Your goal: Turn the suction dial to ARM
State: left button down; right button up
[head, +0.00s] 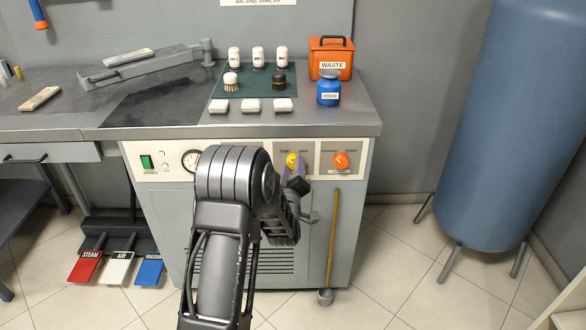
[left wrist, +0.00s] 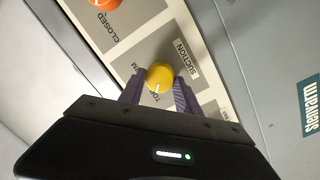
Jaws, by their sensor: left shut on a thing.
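The yellow suction dial (head: 292,160) is on the front panel of the grey cabinet. In the left wrist view, the dial (left wrist: 160,75) sits between the two purple fingers of my left gripper (left wrist: 159,87), which is shut on it. A white mark on the dial points toward a partly hidden label beginning "TO". A label ending in "M" is on another side of the dial, and "SUCTION" is printed beyond it. In the head view, my left gripper (head: 297,170) covers the lower part of the dial. My right gripper is not in view.
An orange knob (head: 341,160) marked closed and open is right of the dial. A pressure gauge (head: 191,160) and green switch (head: 146,162) are to the left. A yellow-handled tool (head: 333,240) stands against the cabinet front. A blue tank (head: 510,120) stands at the right.

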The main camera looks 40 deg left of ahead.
pick_arm(q)
jog(key=shift+m, duration=0.5)
jog(key=shift+m+b, duration=0.5)
jog(key=shift+b, duration=0.05)
jog(key=shift+m+b, duration=0.4)
jog(key=shift+m, duration=0.8)
jog(key=shift+r+m+g, duration=0.1)
jog(key=shift+m+g, duration=0.2)
jog(key=shift+m, duration=0.5)
jog(key=m, duration=0.2)
jog(key=shift+d+m, duration=0.1)
jog(key=shift+m, duration=0.2)
jog(key=m+p, duration=0.1)
jog(key=m, duration=0.2)
jog(key=shift+w+r+g, duration=0.1)
jog(key=shift+r+g, duration=0.05)
jog(key=shift+g, duration=0.25)
jog(key=m+y+p, duration=0.1)
jog(key=m+p, duration=0.1)
jog(key=m, duration=0.3)
jog(key=shift+g, duration=0.3)
